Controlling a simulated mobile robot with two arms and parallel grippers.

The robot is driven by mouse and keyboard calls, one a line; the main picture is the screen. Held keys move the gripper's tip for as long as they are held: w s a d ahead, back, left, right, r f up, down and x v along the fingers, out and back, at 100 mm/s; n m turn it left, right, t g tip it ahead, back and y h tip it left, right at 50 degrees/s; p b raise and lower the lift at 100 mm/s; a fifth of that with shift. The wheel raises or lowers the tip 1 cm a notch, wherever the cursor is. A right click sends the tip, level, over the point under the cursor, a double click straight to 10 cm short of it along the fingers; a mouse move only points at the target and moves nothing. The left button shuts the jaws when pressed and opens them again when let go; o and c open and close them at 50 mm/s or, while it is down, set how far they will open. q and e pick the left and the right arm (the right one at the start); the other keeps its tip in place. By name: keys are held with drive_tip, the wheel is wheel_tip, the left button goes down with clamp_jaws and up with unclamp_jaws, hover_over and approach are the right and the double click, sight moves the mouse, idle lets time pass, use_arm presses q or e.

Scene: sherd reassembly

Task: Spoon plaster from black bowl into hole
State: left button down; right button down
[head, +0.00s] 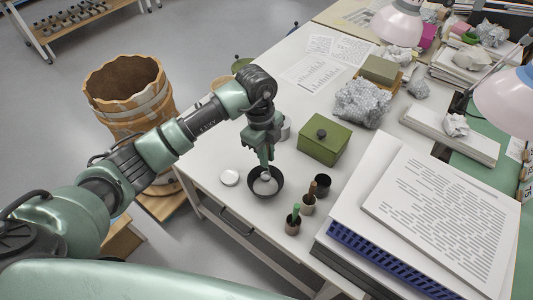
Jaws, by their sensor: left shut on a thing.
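The black bowl (279,184) stands near the front edge of the white table and has pale plaster (265,187) in it. My left gripper (265,170) points down over the bowl, its tips at or just above the plaster. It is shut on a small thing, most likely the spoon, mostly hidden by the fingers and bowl. A large orange-brown pot (127,105) with a jagged rim and pale bands stands left of the table, behind my left forearm. I cannot make out a hole in its wall. My right gripper is not in view.
A white round lid or disc (229,177) lies left of the bowl. A green box (324,143) stands behind it to the right. Small pots with tools (308,205) and a dark cup (322,183) stand to its right. A stack with papers (440,215) fills the right.

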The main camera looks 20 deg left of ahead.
sight(266, 176)
use_arm(q)
drive_tip(key=shift+f+b, duration=0.85)
drive_tip(key=shift+f, duration=0.7)
drive_tip(key=shift+f+b, duration=0.7)
drive_tip(key=shift+f, duration=0.75)
drive_tip(key=shift+r, duration=0.1)
wheel_tip(266, 176, up, 9)
drive_tip(key=p, duration=0.7)
drive_tip(key=shift+p, duration=0.3)
drive_tip(key=shift+r, duration=0.3)
drive_tip(key=shift+f, duration=0.1)
